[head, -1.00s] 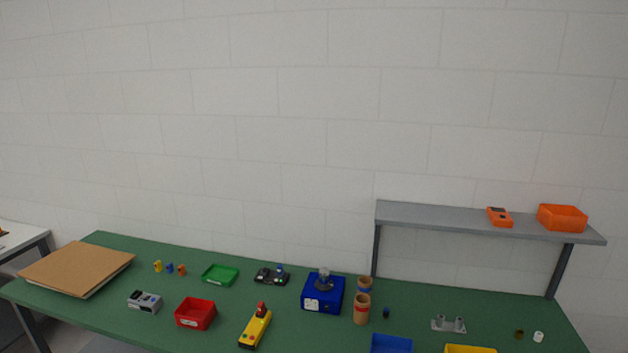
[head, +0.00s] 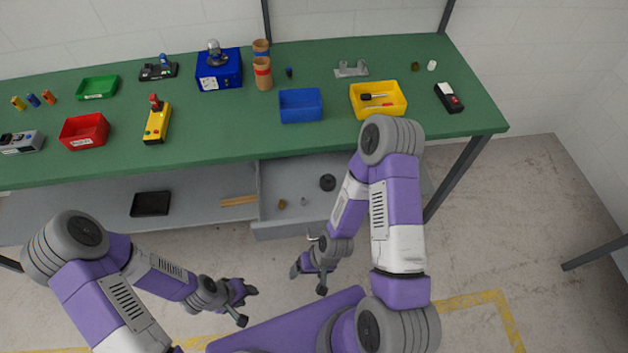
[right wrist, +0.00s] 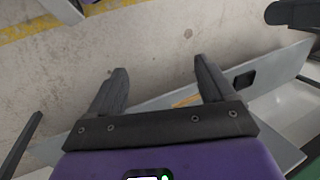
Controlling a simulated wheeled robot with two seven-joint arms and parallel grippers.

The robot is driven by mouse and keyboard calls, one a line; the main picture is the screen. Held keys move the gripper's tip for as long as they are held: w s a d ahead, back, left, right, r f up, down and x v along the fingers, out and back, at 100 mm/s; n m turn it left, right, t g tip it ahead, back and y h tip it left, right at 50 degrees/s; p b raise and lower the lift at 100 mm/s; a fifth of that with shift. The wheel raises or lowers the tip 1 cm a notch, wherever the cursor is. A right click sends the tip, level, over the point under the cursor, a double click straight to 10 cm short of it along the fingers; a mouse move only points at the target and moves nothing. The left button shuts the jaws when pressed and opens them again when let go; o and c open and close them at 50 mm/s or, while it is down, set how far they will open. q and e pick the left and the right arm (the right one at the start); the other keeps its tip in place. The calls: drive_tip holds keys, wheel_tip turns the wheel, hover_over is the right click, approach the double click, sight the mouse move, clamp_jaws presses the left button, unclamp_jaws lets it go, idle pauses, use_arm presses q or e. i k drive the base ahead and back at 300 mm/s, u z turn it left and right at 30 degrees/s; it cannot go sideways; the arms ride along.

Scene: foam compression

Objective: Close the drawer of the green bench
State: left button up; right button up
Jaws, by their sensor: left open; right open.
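The green bench (head: 215,130) runs across the head view. Its grey drawer (head: 270,231) is pulled out below the bench top, towards me. My left gripper (head: 246,305) is open and empty, further left and nearer to me, over the floor.
On the bench top stand a red bin (head: 84,132), a blue bin (head: 300,106), a yellow bin (head: 378,100) and a yellow controller (head: 157,122). A lower shelf (head: 190,213) holds a black tray (head: 151,204).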

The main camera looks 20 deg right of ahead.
sight(288, 179)
drive_tip(key=z, duration=2.95)
drive_tip(key=k, duration=0.8)
drive_tip(key=u, duration=1.7)
drive_tip(key=i, duration=0.5)
drive_tip(key=u, duration=0.05)
